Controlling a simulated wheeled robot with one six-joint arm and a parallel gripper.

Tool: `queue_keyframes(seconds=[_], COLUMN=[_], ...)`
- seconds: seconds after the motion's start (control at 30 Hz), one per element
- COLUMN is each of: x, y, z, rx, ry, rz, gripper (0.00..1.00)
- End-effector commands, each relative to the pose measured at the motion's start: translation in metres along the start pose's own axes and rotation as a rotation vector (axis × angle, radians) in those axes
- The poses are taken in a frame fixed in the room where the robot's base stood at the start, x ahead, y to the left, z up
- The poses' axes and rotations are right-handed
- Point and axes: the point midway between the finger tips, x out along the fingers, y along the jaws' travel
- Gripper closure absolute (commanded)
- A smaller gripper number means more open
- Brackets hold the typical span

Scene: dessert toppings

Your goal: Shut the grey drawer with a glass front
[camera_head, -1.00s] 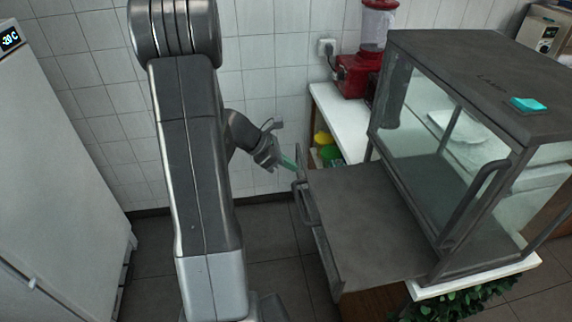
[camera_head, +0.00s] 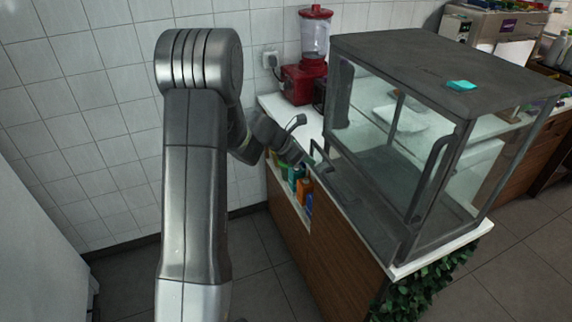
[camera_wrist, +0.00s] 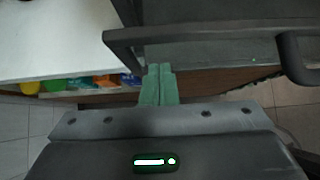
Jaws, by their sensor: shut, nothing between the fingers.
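The grey drawer (camera_head: 362,203) sits low in the glass-sided display case (camera_head: 400,85), with only a narrow strip of it showing at the case's left side. My gripper (camera_head: 290,156) is at the drawer's outer side by the handle, partly hidden. In the wrist view its green fingers (camera_wrist: 158,70) are shut together, empty, with tips at the drawer's front edge. I cannot tell whether they touch it.
A white counter (camera_head: 275,103) with a wooden side bears the case and a red blender (camera_head: 305,80). Colourful packages (camera_head: 300,182) sit in a shelf opening below my gripper. Leaves (camera_head: 425,275) hang at the counter's near end. Floor at the left is clear.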

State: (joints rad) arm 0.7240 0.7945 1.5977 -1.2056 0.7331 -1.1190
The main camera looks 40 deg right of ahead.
Motion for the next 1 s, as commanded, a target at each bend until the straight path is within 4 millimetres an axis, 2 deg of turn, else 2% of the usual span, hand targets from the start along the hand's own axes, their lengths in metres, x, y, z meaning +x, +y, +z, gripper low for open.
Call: queue_keyframes(seconds=[0.1,0.37,0.83,1.0], x=[0.016,0.032,0.033,0.025], y=[-0.001,0.0,0.001,0.005], z=[0.017,0.032,0.036,0.028], rx=[0.002,0.001,0.002,0.001], ry=[0.001,0.0,-0.004,-0.005], rz=[-0.001,0.0,0.002,0.004], gripper=[1.0,1.0,1.0,1.0])
